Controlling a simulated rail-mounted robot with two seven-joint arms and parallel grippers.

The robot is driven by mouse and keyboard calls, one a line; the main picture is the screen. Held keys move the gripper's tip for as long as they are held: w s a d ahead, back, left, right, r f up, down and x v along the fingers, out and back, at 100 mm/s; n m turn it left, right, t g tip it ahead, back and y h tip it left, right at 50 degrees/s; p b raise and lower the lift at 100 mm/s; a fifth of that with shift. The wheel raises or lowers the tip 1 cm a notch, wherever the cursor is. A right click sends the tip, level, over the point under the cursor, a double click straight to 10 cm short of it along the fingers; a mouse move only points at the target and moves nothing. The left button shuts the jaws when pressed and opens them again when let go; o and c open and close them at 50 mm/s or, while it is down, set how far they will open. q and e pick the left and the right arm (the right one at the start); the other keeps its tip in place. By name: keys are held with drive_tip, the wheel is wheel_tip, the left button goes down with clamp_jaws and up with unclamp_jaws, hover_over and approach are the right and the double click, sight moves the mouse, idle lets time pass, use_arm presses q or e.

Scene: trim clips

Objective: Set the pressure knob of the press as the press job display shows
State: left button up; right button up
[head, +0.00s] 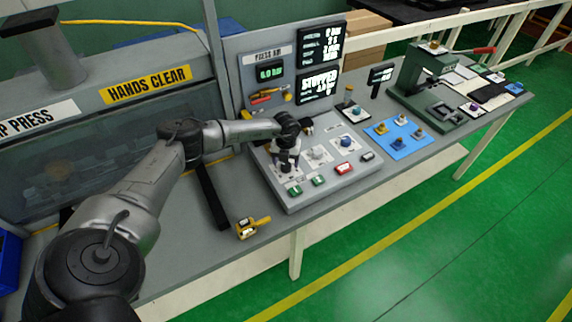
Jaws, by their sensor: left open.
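The press control box (330,183) stands on the bench with a row of knobs on its sloped top. A pale knob (318,153) is in the middle and a blue knob (345,141) is at the right. My left gripper (285,166) is open and points down over the knob place at the left end. It hides most of what is there, and I cannot tell whether the fingers touch a knob. The press job display (319,44) is a black screen with white text, too small to read surely. My right gripper is not in view.
Green buttons (293,190), a red button (344,168) and a dark button line the box front. A second screen (317,84) and a small green readout (270,72) stand behind. A yellow tool (252,227) lies front left; a blue mat (398,137) lies right.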

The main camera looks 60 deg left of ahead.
sight(286, 164)
use_arm(q)
wheel_tip(286, 164, up, 11)
idle(0.4)
idle(0.6)
